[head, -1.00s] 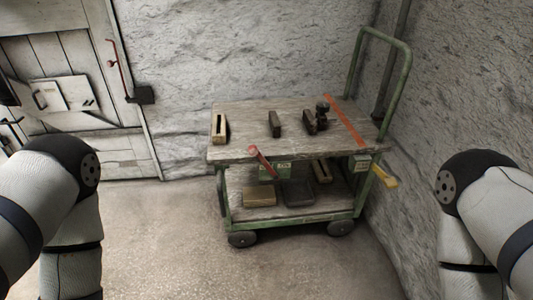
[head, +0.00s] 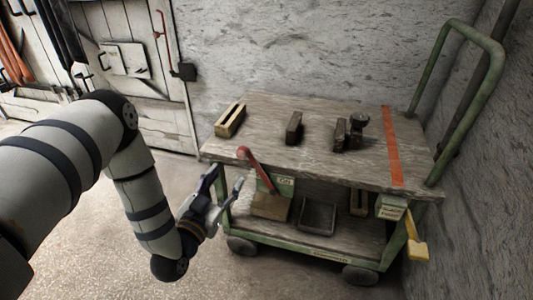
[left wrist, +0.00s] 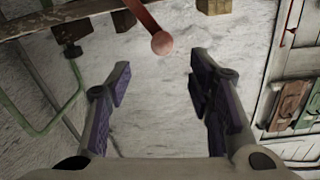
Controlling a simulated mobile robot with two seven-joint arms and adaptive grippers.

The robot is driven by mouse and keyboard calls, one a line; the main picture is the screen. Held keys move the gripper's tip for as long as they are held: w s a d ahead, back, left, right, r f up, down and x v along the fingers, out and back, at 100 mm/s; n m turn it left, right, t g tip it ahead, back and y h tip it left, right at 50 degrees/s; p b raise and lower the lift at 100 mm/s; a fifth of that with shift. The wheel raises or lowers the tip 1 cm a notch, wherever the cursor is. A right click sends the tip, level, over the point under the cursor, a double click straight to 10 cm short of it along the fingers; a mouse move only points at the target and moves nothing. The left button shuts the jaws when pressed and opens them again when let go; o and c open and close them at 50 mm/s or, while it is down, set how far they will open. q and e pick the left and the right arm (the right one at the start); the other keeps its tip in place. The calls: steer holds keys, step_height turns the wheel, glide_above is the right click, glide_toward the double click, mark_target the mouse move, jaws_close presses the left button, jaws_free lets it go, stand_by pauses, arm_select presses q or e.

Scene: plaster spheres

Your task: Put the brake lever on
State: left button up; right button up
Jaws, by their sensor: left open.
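A red lever (head: 262,170) with a round knob slants up and left from a small labelled green box (head: 285,184) at the front edge of the cart. A yellow lever (head: 417,248) hangs from another labelled box (head: 391,207) at the cart's front right. The labels are too small to read surely, so I cannot tell which is the brake lever. My left gripper (head: 228,177) is open and empty, left of the red knob and apart from it. In the left wrist view the red knob (left wrist: 162,43) is ahead, beyond the open fingers (left wrist: 158,72). My right gripper is out of view.
The cart's wooden top (head: 265,130) holds several small blocks, a dark-knobbed item (head: 358,125) and an orange stripe (head: 393,145). A tray (head: 317,216) sits on its lower shelf. A green handle (head: 440,75) rises at right, near the stone wall. The floor left of the cart is free.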

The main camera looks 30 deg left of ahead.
mark_target(240, 156)
arm_select(q)
steer(key=w, duration=0.3)
steer(key=w+a+b, duration=0.1)
steer(key=w, duration=0.3)
steer(key=w+a, duration=0.1)
steer(key=w, duration=0.3)
steer(key=shift+w+a, duration=0.25)
steer(key=shift+c, duration=0.6)
jaws_close()
